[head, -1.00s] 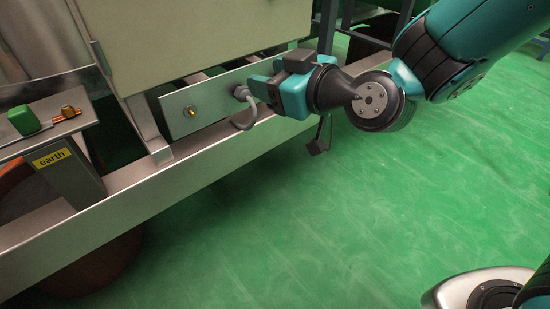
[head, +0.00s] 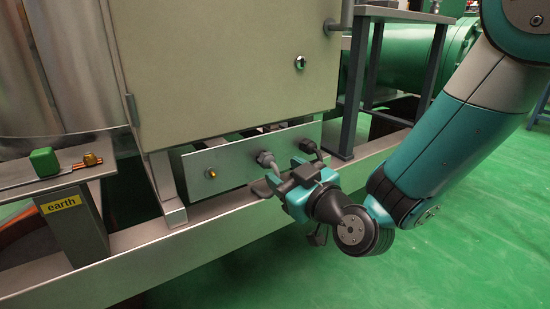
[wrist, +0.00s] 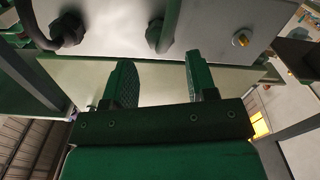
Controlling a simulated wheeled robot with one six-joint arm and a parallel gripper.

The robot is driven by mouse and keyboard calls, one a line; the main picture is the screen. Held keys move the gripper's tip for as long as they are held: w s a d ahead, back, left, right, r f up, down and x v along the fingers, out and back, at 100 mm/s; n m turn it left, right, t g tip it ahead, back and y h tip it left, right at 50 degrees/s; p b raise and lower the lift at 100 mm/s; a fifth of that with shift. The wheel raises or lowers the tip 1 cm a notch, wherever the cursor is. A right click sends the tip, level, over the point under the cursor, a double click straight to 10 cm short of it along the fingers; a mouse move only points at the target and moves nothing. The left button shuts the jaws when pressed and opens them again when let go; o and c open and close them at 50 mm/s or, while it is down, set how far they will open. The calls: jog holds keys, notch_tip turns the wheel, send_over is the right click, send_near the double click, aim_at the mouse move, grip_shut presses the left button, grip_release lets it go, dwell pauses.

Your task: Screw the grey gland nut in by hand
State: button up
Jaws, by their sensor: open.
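A grey gland nut (head: 266,159) sits on the pale metal plate (head: 232,157) under the cabinet, between a brass fitting (head: 211,173) and a second grey gland (head: 307,146). In the wrist view the middle grey nut (wrist: 155,33) is just beyond the gap between my fingertips and apart from them. The second gland (wrist: 68,32) there has a cable curving from it. How far the nut is threaded in cannot be told. My gripper (head: 284,174) is open and empty, close in front of the plate; its two green fingers (wrist: 160,66) show in the wrist view.
A long metal frame rail (head: 215,225) runs below the plate, close to my gripper. The cabinet (head: 235,65) stands above. At left, a green block (head: 44,161) and a copper-coloured fitting (head: 91,160) lie on a shelf over a yellow earth label (head: 61,204). Green floor at right is clear.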

aim_at(271, 164)
jog(key=shift+p+x, duration=1.85)
jog(key=shift+p, duration=0.15)
jog(key=shift+w+a, duration=0.15)
jog(key=shift+w, duration=0.1)
